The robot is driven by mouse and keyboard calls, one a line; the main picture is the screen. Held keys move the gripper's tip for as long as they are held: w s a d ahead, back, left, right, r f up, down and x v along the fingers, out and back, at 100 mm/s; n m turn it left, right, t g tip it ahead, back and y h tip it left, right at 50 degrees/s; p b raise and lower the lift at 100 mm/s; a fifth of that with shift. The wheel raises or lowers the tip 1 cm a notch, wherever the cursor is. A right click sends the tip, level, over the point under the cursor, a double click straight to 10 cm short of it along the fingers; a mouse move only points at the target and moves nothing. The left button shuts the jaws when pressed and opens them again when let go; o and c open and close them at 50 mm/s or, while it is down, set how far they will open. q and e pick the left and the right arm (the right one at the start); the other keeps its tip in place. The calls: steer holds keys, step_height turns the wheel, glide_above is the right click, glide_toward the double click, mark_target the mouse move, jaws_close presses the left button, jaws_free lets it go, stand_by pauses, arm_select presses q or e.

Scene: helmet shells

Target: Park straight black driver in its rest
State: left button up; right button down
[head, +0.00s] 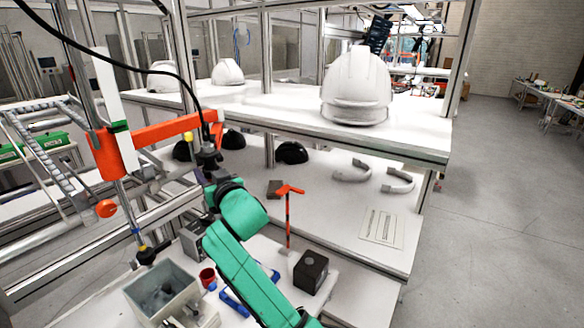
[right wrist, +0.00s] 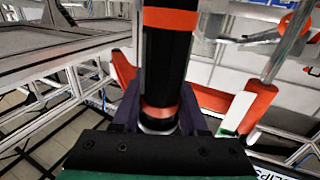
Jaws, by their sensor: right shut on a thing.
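The straight black driver (right wrist: 168,65) stands large in the right wrist view, a black cylinder with orange bands. My right gripper (right wrist: 160,115) is shut on it, one dark finger on each side. In the head view the driver (head: 208,152) is held roughly upright at my right gripper (head: 210,175), above the bench, with a black cable from its top. An orange bracket (head: 165,131) on a post reaches right to just beside the driver; it also shows in the right wrist view (right wrist: 125,70). I cannot tell whether they touch. My left gripper is not in view.
Below are a grey bin (head: 160,290), a red cup (head: 208,277), a black box (head: 310,271) and an orange-topped T-shaped tool (head: 288,215). White helmet shells (head: 357,85) stand on the upper shelf, black ones (head: 291,153) on the lower. Frame posts stand close on the left.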

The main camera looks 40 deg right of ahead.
steer(key=shift+s+d, duration=0.6)
steer(key=shift+d, duration=0.4)
steer(key=s+d, duration=0.4)
steer(key=d, duration=0.3)
steer(key=shift+s, duration=0.25)
